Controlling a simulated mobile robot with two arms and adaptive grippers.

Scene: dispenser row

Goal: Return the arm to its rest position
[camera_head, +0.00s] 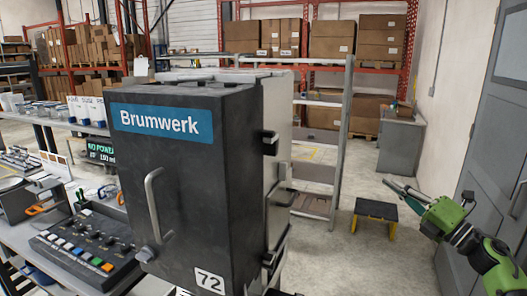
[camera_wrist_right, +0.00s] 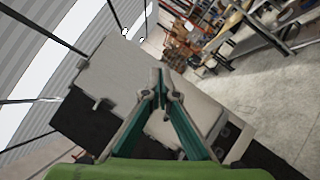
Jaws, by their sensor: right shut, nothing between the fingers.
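My right arm comes in from the right edge of the head view, green with grey joints. Its gripper (camera_head: 398,188) points left and hangs in open air right of the large dark cabinet marked "Brumwerk" (camera_head: 190,195), apart from it. In the right wrist view the two fingers of this gripper (camera_wrist_right: 160,92) meet at their tips, shut and empty. Beyond them that view shows large pale and dark box-shaped surfaces, tilted. My left gripper is not in view.
A grey door (camera_head: 497,130) stands close behind my right arm. A small step stool (camera_head: 375,212) and a grey cabinet (camera_head: 401,145) stand on the floor beyond. A control panel with coloured buttons (camera_head: 85,245) lies left. Floor between cabinet and arm is mostly clear.

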